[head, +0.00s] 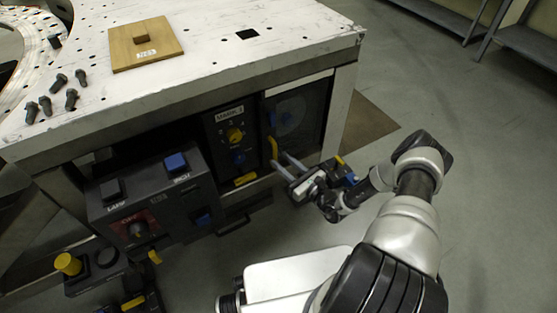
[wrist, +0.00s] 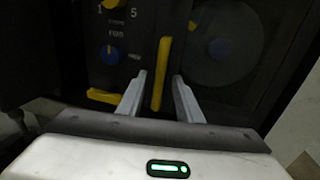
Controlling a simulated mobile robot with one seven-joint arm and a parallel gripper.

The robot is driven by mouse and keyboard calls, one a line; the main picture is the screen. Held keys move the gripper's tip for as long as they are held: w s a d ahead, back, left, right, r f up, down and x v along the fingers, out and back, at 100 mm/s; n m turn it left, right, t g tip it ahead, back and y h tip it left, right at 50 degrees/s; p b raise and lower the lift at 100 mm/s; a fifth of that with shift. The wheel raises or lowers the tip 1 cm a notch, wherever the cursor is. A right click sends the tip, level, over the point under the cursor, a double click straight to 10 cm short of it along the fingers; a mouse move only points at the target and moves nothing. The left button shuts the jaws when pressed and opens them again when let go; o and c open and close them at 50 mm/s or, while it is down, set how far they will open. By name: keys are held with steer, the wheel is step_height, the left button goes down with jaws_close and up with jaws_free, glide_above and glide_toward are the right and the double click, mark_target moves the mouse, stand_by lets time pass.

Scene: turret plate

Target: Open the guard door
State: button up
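The guard door (head: 312,98) is a dark, see-through panel at the right end of the cabinet front, and it looks shut. A round grey disc (wrist: 225,45) shows behind it. Its yellow upright handle (head: 273,148) is at the door's left edge. It also shows in the wrist view (wrist: 163,65), between my two fingers. My gripper (head: 281,160) is open, with one finger on each side of the handle's lower part. I see gaps between fingers and handle in the wrist view; how deep the handle sits between them is unclear.
Left of the door is a panel with a yellow knob (head: 235,134) and a blue knob (head: 238,157). A control box (head: 150,195) juts out further left. The white tabletop (head: 215,50) overhangs above. The floor (head: 440,100) to the right is clear.

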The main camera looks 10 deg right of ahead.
steer(key=shift+x, duration=1.3)
jaws_close()
